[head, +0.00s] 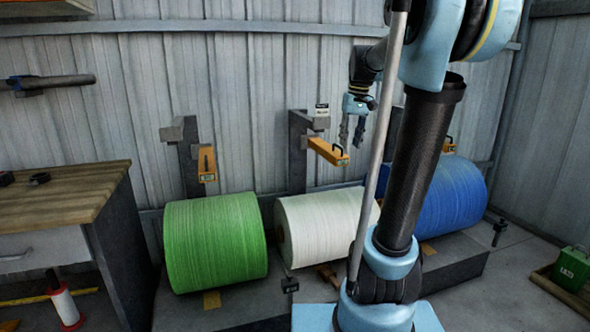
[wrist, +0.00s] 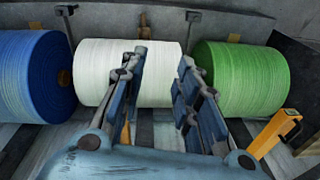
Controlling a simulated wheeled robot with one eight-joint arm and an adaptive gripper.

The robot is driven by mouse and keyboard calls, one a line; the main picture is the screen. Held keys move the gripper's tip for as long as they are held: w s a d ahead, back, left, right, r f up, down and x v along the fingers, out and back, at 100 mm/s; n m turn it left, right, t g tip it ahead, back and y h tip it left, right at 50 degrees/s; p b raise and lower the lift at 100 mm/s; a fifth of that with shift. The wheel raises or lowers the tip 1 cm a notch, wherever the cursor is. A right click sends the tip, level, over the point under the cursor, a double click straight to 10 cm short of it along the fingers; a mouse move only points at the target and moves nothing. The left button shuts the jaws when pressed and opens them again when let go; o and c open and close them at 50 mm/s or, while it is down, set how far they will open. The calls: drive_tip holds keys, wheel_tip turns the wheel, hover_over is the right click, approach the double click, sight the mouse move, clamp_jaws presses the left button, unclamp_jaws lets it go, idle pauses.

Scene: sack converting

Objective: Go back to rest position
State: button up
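My gripper (head: 351,131) hangs in the air in front of the back wall in the head view, fingers pointing down. It is above the white roll, near the yellow arm of the middle stand. In the wrist view my gripper (wrist: 157,85) shows its two fingers spread apart with nothing between them. The white roll (wrist: 158,70) lies beyond the fingertips there. My arm hides part of the white and blue rolls in the head view.
A green roll (head: 215,242), a white roll (head: 322,226) and a blue roll (head: 452,196) lie on a low dark platform. Stands with yellow arms (head: 328,151) rise behind them. A wooden-topped workbench (head: 62,193) stands left. A green box (head: 573,268) sits at right.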

drive_tip(key=s+f+m+t+h, duration=0.1)
drive_tip(key=s+f, duration=2.2)
drive_tip(key=s, duration=0.3)
drive_tip(key=shift+f+m, duration=0.25)
drive_tip(key=shift+m, duration=0.05)
drive_tip(key=shift+w+f, duration=0.2)
drive_tip(key=shift+w, duration=0.2)
